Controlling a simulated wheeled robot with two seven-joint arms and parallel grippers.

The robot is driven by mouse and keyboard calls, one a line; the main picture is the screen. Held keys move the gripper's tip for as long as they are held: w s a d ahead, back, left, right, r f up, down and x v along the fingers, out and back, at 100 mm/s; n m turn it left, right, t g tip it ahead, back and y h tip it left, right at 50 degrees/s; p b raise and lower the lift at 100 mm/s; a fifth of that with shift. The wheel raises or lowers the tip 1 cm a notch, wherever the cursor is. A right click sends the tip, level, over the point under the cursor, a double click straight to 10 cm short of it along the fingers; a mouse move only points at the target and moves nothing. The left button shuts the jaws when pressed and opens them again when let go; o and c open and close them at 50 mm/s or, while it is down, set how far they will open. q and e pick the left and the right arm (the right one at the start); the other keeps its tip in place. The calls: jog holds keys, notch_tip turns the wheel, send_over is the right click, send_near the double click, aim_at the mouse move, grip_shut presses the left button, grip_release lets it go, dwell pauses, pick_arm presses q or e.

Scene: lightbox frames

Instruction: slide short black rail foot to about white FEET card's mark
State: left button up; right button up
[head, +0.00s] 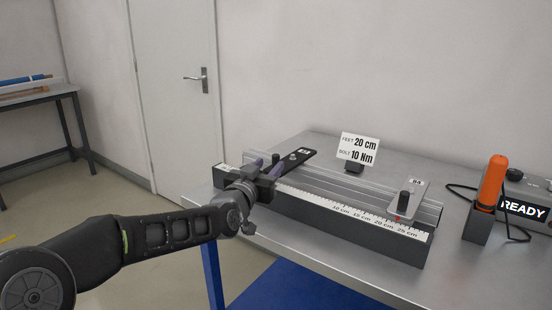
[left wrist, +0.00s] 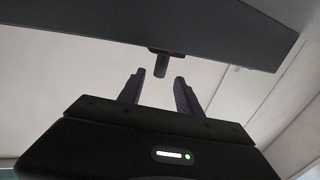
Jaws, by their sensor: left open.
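The short black rail foot (head: 299,155) is a dark flat plate with a small white label and a knob, lying across the left part of the silver rail (head: 345,185). My left gripper (head: 266,164) is at its near end, with open purple fingers. In the left wrist view, the open fingers (left wrist: 158,88) point at a short dark peg (left wrist: 161,66) under a dark bar (left wrist: 200,30). The peg appears in line with the gap; contact cannot be told. The white FEET card (head: 359,147) reads 20 cm and BOLT 10 Nm. A scale (head: 350,212) runs along the rail's front.
A grey foot (head: 420,190) labelled B4, with a black knob and red pointer, sits at the rail's right, near the 20 to 25 cm marks. An orange-handled tool (head: 492,182) stands in a dark holder beside a READY display (head: 522,210). The rail between the feet looks clear.

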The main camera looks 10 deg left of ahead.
aim_at(274, 160)
pick_arm(q)
jog(key=w, duration=0.6)
jog(key=shift+d+p, duration=0.3)
jog(key=shift+d, duration=0.05)
jog(key=shift+c, duration=0.2)
grip_shut()
dwell(0.8)
